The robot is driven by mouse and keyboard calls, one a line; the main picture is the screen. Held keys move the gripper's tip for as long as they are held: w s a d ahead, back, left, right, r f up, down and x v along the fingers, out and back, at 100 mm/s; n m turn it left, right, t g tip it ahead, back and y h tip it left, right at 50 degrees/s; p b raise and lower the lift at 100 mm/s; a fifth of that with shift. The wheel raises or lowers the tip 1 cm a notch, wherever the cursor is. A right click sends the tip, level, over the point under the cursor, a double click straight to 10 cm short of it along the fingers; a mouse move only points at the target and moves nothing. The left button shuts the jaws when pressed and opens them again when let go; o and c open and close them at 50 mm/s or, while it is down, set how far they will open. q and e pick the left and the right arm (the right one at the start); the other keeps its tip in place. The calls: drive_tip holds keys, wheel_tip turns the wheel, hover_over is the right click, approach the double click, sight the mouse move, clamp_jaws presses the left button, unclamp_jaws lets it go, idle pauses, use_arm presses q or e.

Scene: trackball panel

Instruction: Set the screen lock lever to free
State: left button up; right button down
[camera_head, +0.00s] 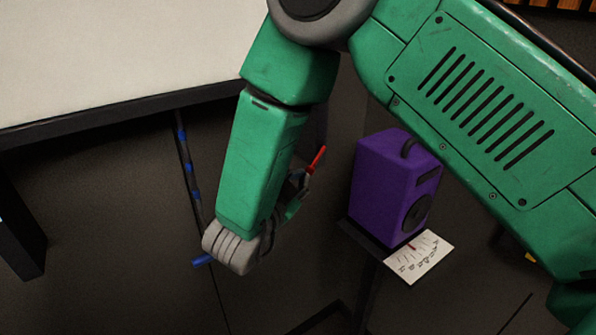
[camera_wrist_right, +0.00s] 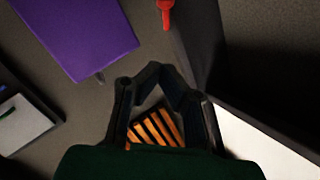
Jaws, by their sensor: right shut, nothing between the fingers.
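A small red handle (camera_head: 318,158), which looks like the lever, sticks up at a tilt just right of my right forearm in the head view. In the right wrist view the red handle (camera_wrist_right: 166,14) shows at the top edge, beside a dark upright panel. Its base is hidden, so I cannot tell its setting. My right gripper (camera_wrist_right: 168,82) is shut and empty, with the red handle apart from and beyond its fingertips. In the head view this gripper (camera_head: 294,196) is mostly hidden behind the forearm and wrist. My left gripper is not in view.
A purple box (camera_head: 385,190) with a dark dial stands right of the right gripper, with a white marked card (camera_head: 418,257) beside it. A large pale screen (camera_head: 110,50) with a dark frame fills the upper left. A dark cable with blue bands (camera_head: 183,150) hangs below it.

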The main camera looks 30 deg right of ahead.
sight(317, 160)
drive_tip(key=x, duration=0.4)
drive_tip(key=b+x, duration=0.1)
drive_tip(key=x, duration=0.3)
drive_tip(key=shift+w+f, duration=0.25)
drive_tip(key=shift+w, duration=0.2)
drive_tip(key=shift+w+d+f+b, duration=0.65)
drive_tip(key=shift+f+b, duration=0.2)
drive_tip(key=shift+b, duration=0.15)
drive_tip(key=shift+w+d+f, duration=0.15)
drive_tip(key=shift+w+f, duration=0.1)
drive_tip(key=shift+w, duration=0.2)
drive_tip(key=shift+a+r, duration=0.1)
drive_tip(key=shift+a, duration=0.15)
